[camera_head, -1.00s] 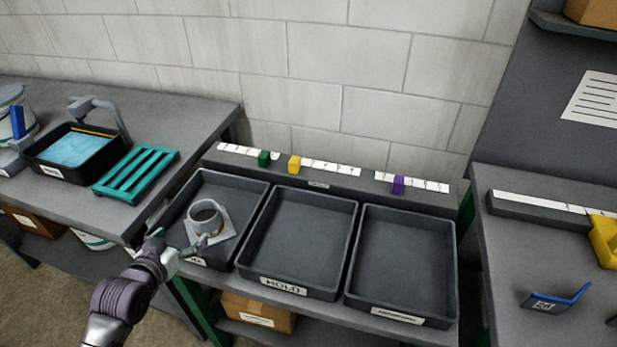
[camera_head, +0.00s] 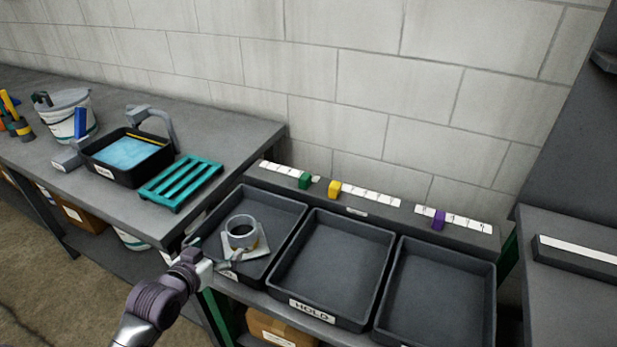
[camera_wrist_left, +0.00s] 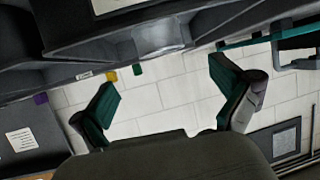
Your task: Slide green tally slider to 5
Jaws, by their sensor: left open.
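The green tally slider (camera_head: 305,180) sits on the left scale strip (camera_head: 281,168) of the dark rail behind the trays, near that strip's right end. It also shows small in the left wrist view (camera_wrist_left: 137,69). The yellow slider (camera_head: 334,189) is on the middle strip and the purple slider (camera_head: 438,219) on the right strip. The scale numbers are too small to read. My left gripper (camera_head: 232,262) is low at the front of the left tray, well short of the sliders. In the left wrist view its two fingers (camera_wrist_left: 168,100) are spread with nothing between them. My right gripper is not in view.
Three dark trays stand before the rail; the left tray (camera_head: 290,215) holds a grey ring-shaped duct piece (camera_head: 242,232) on a square plate, close to my left gripper. The middle tray (camera_head: 330,270) and right tray (camera_head: 435,295) are empty. A teal rack (camera_head: 181,181) and black basin (camera_head: 128,157) are on the left bench.

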